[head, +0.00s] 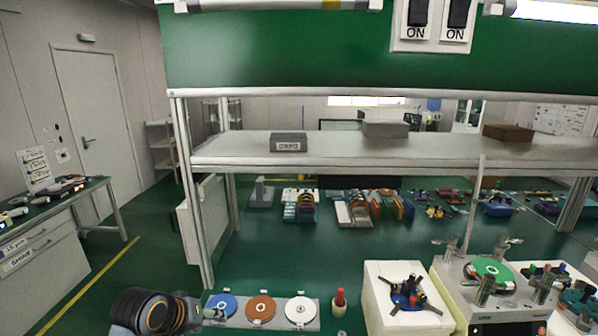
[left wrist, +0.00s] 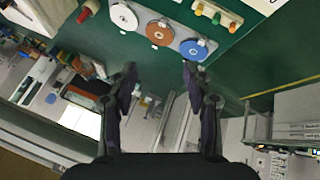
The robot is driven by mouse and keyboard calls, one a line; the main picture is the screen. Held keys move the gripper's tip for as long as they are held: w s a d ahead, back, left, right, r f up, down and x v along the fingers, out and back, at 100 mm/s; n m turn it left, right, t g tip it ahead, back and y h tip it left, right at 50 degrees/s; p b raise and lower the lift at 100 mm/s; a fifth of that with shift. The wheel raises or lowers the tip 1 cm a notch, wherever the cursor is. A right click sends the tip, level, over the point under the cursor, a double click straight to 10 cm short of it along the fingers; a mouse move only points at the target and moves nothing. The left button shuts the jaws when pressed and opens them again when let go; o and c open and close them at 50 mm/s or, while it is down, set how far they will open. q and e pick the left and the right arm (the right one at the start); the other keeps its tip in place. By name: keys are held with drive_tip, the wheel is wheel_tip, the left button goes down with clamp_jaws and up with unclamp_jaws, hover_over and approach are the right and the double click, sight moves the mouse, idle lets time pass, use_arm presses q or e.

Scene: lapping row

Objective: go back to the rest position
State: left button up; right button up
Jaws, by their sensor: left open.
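My left gripper (head: 208,316) shows at the bottom left of the head view, beside the left end of a rack with discs. In the left wrist view its two fingers (left wrist: 158,82) stand wide apart with nothing between them. My right gripper is not in view. The task names no object. The rack holds a blue disc (head: 221,306), an orange-brown disc (head: 260,308) and a white disc (head: 300,310). The same blue disc (left wrist: 193,49) lies beyond the fingers in the left wrist view, apart from them.
A shelf (head: 240,150) with boxes spans above the green bench. A red-topped peg (head: 340,298), a white block with a dark-armed fixture (head: 405,296) and a lapping machine (head: 487,290) stand to the right. Open floor (head: 110,280) lies left of the bench.

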use_arm(q)
drive_tip(key=s+a+f+m+g+y, duration=0.1)
drive_tip(key=s+f+m+y, duration=0.1)
drive_tip(key=s+f, duration=0.65)
drive_tip(key=s+a+f+m+g+y, duration=0.1)
drive_tip(key=s+a+f+m+g, duration=0.2)
drive_tip(key=s, duration=1)
wheel_tip(320, 180, down, 28)
drive_tip(key=s+a+f+b, duration=0.1)
drive_tip(key=b, duration=0.2)
drive_tip(key=s+a+f+g+b, duration=0.1)
drive_tip(key=s+f+b, duration=0.2)
drive_tip(key=s+f, duration=1.7)
drive_tip(key=shift+a+f+n, duration=0.3)
drive_tip(key=shift+f+n, duration=0.1)
drive_tip(key=shift+f, duration=0.45)
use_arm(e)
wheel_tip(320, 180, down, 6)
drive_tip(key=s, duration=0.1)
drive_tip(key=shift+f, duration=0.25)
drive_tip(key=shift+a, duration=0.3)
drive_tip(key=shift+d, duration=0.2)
